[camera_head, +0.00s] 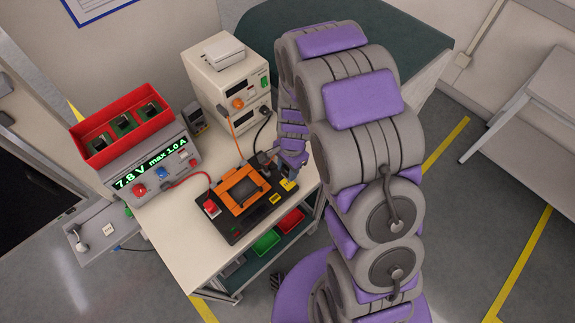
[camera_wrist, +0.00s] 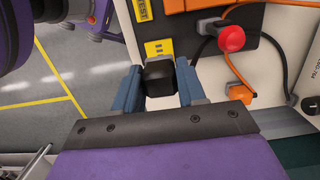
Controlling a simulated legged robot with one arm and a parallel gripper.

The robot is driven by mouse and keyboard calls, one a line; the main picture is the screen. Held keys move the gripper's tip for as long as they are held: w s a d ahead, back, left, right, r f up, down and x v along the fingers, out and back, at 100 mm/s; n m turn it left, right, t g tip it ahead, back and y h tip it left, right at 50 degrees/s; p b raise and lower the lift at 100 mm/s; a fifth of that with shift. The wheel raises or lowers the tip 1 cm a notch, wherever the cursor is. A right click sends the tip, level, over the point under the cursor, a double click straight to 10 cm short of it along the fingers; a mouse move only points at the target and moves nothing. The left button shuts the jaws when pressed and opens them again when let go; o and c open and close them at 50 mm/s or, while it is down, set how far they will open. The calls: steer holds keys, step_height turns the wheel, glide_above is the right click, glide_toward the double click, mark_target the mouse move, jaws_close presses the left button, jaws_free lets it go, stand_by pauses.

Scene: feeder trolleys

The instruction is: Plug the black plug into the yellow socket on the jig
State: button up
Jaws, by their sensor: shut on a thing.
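My gripper (camera_wrist: 158,88) is shut on the black plug (camera_wrist: 158,76), with one blue finger on each side of it. In the head view my gripper (camera_head: 290,160) is over the right end of the jig, and the plug cannot be made out clearly there. The jig (camera_head: 238,236) is a black plate with an orange frame. A yellow part (camera_head: 289,185), seemingly the socket, lies just below the gripper. In the wrist view a yellow piece (camera_wrist: 155,48) shows just beyond the plug. I cannot tell whether the plug touches it.
A yellow label (camera_wrist: 150,21) marked TEST and a red knob (camera_wrist: 231,38) with cables near it are close by. A power supply (camera_head: 160,172) under a red bin (camera_head: 122,126) and a cream instrument (camera_head: 228,85) stand behind. The trolley top's front left is clear.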

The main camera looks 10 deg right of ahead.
mark_target(287, 175)
steer(key=shift+f+b, duration=0.4)
steer(key=shift+f, duration=1.6)
steer(key=shift+s+p, duration=0.15)
steer(key=shift+p, duration=0.3)
stand_by(0.5)
steer(key=shift+f, duration=0.6)
stand_by(0.4)
steer(key=o, duration=1.1)
steer(key=shift+o, duration=0.2)
step_height(287, 175, up, 17)
steer(key=w+d, duration=0.1)
steer(key=shift+w+d, duration=0.2)
steer(key=shift+d, duration=0.1)
steer(key=shift+r, duration=0.1)
